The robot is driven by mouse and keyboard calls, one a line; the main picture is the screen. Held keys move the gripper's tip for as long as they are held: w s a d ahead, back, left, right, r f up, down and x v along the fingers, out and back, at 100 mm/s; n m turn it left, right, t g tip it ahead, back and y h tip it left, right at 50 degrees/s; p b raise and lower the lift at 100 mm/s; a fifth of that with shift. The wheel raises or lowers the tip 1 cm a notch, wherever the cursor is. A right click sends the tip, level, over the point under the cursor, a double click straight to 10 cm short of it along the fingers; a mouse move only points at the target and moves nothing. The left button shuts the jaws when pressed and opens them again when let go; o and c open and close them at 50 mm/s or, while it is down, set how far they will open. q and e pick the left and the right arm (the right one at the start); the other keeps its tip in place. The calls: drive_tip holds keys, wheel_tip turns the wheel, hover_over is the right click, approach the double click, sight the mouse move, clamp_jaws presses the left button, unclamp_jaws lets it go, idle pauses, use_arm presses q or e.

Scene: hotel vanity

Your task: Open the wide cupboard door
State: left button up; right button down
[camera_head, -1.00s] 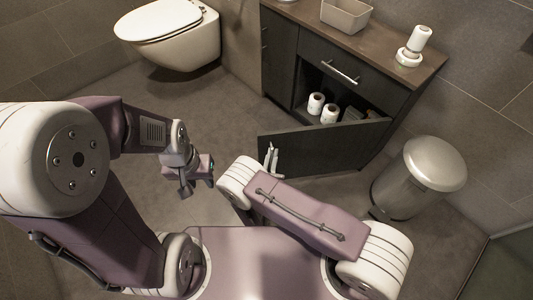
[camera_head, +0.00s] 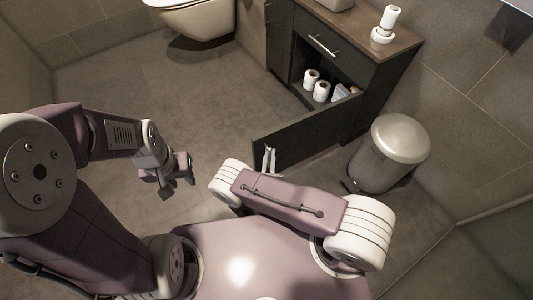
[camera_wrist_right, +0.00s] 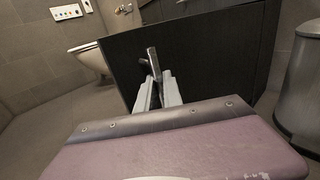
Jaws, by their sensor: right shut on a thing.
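The wide cupboard door (camera_head: 303,133) is a dark panel at the bottom of the vanity, swung well out from the cabinet. The door also fills the middle of the right wrist view (camera_wrist_right: 215,52). My right gripper (camera_head: 268,158) is at the door's free end, and in the right wrist view its fingers (camera_wrist_right: 157,92) are shut on the door's metal handle (camera_wrist_right: 153,62). My left gripper (camera_head: 178,180) hangs over the floor at left, away from the door; its jaw gap is too small to judge.
The open cupboard holds white paper rolls (camera_head: 321,91). A metal pedal bin (camera_head: 388,153) stands right of the door, close to my right arm. A toilet (camera_head: 197,18) is at the back. The floor (camera_head: 150,80) left of the door is clear.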

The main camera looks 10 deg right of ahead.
drive_tip(key=shift+s+d, duration=0.1)
drive_tip(key=shift+s, duration=0.15)
